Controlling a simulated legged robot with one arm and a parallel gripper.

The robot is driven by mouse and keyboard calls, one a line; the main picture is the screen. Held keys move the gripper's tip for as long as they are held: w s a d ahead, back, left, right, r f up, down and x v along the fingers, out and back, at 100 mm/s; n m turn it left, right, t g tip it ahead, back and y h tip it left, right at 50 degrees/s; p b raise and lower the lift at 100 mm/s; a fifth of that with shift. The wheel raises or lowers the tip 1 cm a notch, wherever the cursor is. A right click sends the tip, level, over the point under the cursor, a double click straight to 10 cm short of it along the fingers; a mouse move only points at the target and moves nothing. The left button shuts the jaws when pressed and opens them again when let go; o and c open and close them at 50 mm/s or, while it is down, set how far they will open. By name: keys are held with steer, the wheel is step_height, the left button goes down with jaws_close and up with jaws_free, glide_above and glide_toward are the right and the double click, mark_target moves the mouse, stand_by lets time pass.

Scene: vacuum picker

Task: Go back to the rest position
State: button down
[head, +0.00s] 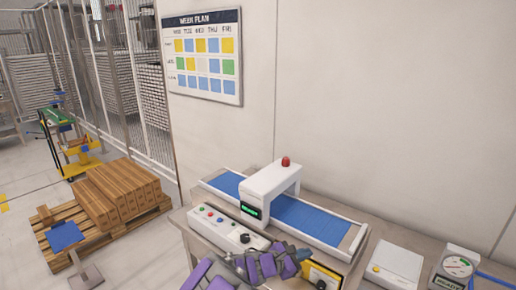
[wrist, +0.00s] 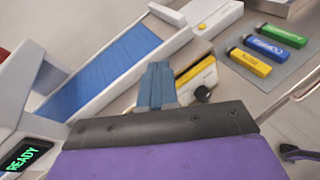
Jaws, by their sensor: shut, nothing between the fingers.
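My gripper (wrist: 157,72) shows in the wrist view as two blue fingers pressed together, with nothing between them. It is in front of the conveyor's blue belt (wrist: 105,68) and beside a yellow-faced box with a black knob (wrist: 195,78). In the head view my purple and grey arm reaches in from the bottom, in front of the conveyor (head: 312,218). Whether the fingers touch anything is unclear.
A white arch (head: 270,187) with a red lamp spans the belt. A button box (head: 228,228), a white box (head: 394,264) and a gauge (head: 457,268) stand on the table. Green, blue and yellow blocks (wrist: 262,47) lie on a grey mat. Cartons (head: 125,190) sit on a pallet left.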

steer(key=s+d+r+m+g+y, duration=0.1)
steer(key=s+d+r+m+g, duration=0.3)
steer(key=s, duration=0.3)
steer(key=s+d+r+m+g+y, duration=0.1)
steer(key=s+d+r+m+g, duration=0.15)
steer(key=s+d+m, duration=0.45)
steer(key=s+d+r+m+g+y, duration=0.1)
steer(key=s+d+r+m+g, duration=0.2)
steer(key=s, duration=0.5)
steer(key=s+a+m+y, duration=0.3)
steer(key=s+a+y, duration=0.2)
steer(key=s, duration=0.6)
steer(key=s+a+m+y, duration=0.4)
steer(key=s+a, duration=0.5)
steer(key=s, duration=0.2)
steer(key=shift+s+a+f+y, duration=0.15)
steer(key=shift+f+y, duration=0.05)
steer(key=shift+y, duration=0.2)
